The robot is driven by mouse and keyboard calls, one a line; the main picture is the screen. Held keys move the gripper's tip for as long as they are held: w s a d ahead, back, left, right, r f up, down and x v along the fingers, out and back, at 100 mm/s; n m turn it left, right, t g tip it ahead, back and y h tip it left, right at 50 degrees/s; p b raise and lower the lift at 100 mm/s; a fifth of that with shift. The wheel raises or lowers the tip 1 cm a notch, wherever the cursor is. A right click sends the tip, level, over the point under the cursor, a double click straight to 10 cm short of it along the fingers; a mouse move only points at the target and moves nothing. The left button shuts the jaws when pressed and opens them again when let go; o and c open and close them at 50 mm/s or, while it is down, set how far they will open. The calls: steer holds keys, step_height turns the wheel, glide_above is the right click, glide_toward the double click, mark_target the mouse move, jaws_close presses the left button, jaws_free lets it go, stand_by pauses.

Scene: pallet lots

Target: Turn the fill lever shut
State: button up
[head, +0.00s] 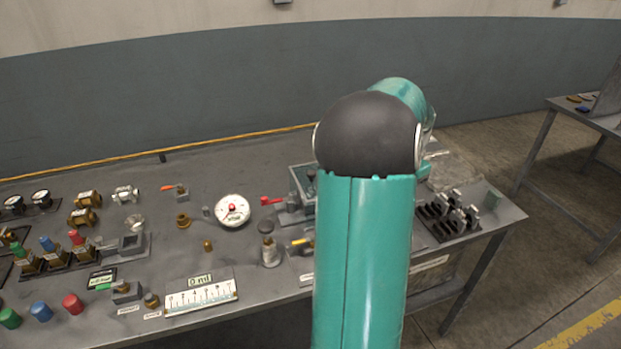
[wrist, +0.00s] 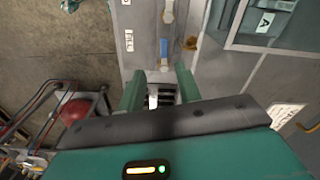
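In the wrist view, a grey panel carries a white label (wrist: 129,40) that seems to read FILL. A blue lever handle (wrist: 164,49) lies to the right of the label, pointing up and down the picture. I take it for the fill lever, but cannot tell which position counts as shut. My gripper (wrist: 158,72) is open, its two green fingers apart on either side of the panel's lower part. The blue handle is just beyond the fingertips, and nothing is held. In the head view my arm hides the gripper and this lever.
A grey bench (head: 120,200) holds a round gauge (head: 232,210), a red-handled valve (head: 271,200), a yellow-handled valve (head: 300,242) and several coloured caps. A dark slotted rack (head: 447,214) stands at its right end. A brass fitting (wrist: 190,43) is close right of the blue handle.

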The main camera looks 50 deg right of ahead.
step_height(320, 180, up, 6)
steer(key=w+a+r+n+t, duration=0.1)
steer(key=w+a+n, duration=0.3)
steer(key=a, duration=0.7)
steer(key=w+a+r+n+t, duration=0.1)
steer(key=w+a+r+n, duration=0.2)
steer(key=w+a, duration=0.3)
steer(key=a+n, duration=0.1)
steer(key=a, duration=0.4)
steer(key=shift+a+r+t, duration=0.2)
steer(key=shift+r+t, duration=0.05)
steer(key=shift+t, duration=0.05)
steer(key=shift+w, duration=0.1)
